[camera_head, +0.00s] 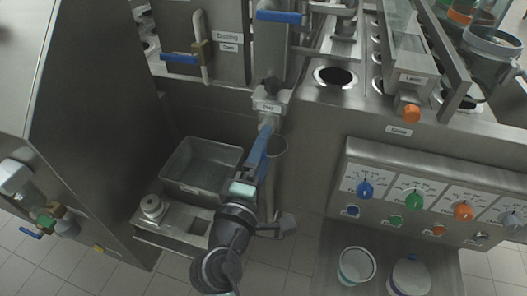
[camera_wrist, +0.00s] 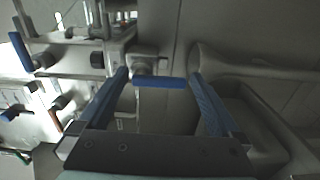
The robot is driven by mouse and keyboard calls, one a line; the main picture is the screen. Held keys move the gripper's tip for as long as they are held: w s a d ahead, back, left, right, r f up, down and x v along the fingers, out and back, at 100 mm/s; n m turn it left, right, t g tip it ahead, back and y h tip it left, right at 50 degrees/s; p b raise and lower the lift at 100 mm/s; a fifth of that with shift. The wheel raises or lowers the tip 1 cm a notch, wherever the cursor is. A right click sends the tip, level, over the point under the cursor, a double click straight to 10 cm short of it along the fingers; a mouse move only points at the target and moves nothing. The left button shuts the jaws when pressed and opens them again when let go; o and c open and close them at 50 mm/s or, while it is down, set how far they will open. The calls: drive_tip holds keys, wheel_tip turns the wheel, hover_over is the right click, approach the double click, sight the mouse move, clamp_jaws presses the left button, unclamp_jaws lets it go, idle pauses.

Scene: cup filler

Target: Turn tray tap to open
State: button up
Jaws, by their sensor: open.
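A tap with a flat blue lever (camera_wrist: 160,82) shows in the wrist view, centred in the gap between my fingertips. The lever lies crosswise, and I cannot tell if the fingers touch it. My gripper (camera_wrist: 160,75) is open, with one blue finger on each side. A grey metal tray (camera_head: 200,186) stands lower, left of my gripper.
Other blue tap levers show at the upper left (camera_head: 180,59) and top (camera_head: 278,16). A panel with coloured knobs (camera_head: 410,190) is at the right, above two white cups (camera_head: 356,265). A dark cabinet (camera_head: 95,130) stands at the left. Pipes crowd the space around my gripper.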

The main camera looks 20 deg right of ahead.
drive_tip(key=v, duration=1.2)
drive_tip(key=shift+s+a+b, duration=0.2)
drive_tip(key=shift+s+b, duration=0.05)
drive_tip(key=shift+b, duration=0.05)
drive_tip(key=w+a+r+m+t+y, duration=0.1)
drive_tip(key=w+r+m+t+y, duration=0.2)
drive_tip(key=r, duration=0.9)
drive_tip(key=w+a+r+m+t+y, duration=0.1)
drive_tip(key=w+r+m+t, duration=0.35)
drive_tip(key=r, duration=0.75)
drive_tip(key=s+a+r+m+t+y, duration=0.1)
drive_tip(key=s+r+m+t+y, duration=0.15)
drive_tip(key=s+r, duration=0.45)
drive_tip(key=s+a+r+m+t+y, duration=0.1)
drive_tip(key=s+a+r+t+y, duration=0.15)
drive_tip(key=r, duration=0.85)
wheel_tip(320, 180, up, 21)
drive_tip(key=y+p, duration=0.1)
drive_tip(key=p, duration=1.9)
drive_tip(key=shift+d, duration=0.2)
drive_tip(key=shift+f, duration=0.1)
